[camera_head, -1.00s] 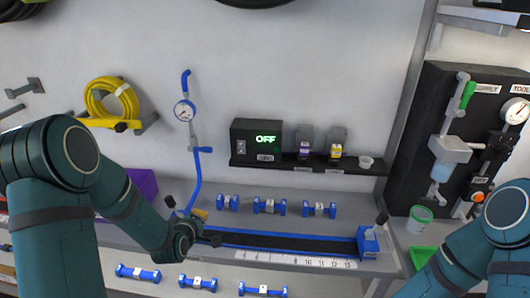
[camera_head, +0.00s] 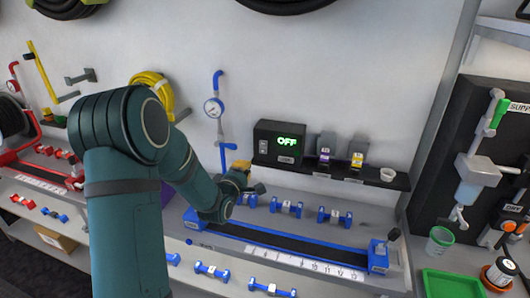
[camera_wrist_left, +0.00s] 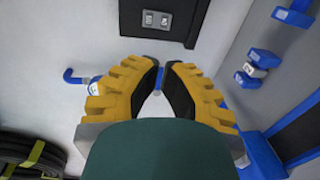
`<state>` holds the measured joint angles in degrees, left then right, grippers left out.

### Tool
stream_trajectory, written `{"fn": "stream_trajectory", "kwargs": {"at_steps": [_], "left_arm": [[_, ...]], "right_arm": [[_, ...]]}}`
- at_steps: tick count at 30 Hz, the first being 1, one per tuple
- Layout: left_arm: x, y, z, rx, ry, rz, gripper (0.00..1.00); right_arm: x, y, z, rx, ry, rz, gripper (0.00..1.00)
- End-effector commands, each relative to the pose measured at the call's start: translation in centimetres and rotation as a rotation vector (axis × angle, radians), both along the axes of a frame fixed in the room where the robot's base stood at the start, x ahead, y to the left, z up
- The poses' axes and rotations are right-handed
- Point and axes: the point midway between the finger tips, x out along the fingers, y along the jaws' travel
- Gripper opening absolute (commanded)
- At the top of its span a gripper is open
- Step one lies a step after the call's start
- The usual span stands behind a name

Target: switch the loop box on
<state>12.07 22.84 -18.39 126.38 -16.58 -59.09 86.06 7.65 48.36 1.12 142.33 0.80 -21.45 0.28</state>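The loop box (camera_head: 279,143) is a black box on a dark wall shelf, with a lit green OFF display (camera_head: 287,141). A small switch plate (camera_head: 263,147) is on the left of its front. In the left wrist view, the plate shows two rockers (camera_wrist_left: 157,19) beyond the fingertips. My left gripper (camera_head: 241,166) is below and left of the box, apart from it. In the left wrist view, its yellow fingers (camera_wrist_left: 162,66) with black pads nearly meet at the tips and hold nothing. My right gripper is out of view.
A blue hose and gauge (camera_head: 213,107) hang left of the box. Below is a bench with a blue-ended black track (camera_head: 290,240) and blue dumbbell-shaped pieces (camera_head: 287,208).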

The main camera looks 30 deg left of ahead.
Motion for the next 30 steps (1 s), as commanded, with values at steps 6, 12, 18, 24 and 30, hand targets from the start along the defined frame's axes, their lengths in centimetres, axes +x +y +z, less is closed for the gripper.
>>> {"fn": "stream_trajectory", "kwargs": {"at_steps": [6,12,18,24,30], "left_arm": [[0.1,0.0,-0.1,0.001,0.001,-0.001,0.00],[1.7,0.3,-0.3,0.001,0.002,-0.001,0.00],[5.3,1.1,-0.7,0.002,0.002,-0.003,0.00],[9.0,2.0,-1.2,0.003,0.003,-0.002,0.00],[11.9,2.7,-1.5,0.003,0.002,-0.002,0.00]], "right_arm": [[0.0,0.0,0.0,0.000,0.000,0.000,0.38],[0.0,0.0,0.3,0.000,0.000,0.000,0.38],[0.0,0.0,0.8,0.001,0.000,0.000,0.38],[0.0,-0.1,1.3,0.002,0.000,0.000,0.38],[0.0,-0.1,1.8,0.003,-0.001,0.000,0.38]]}}
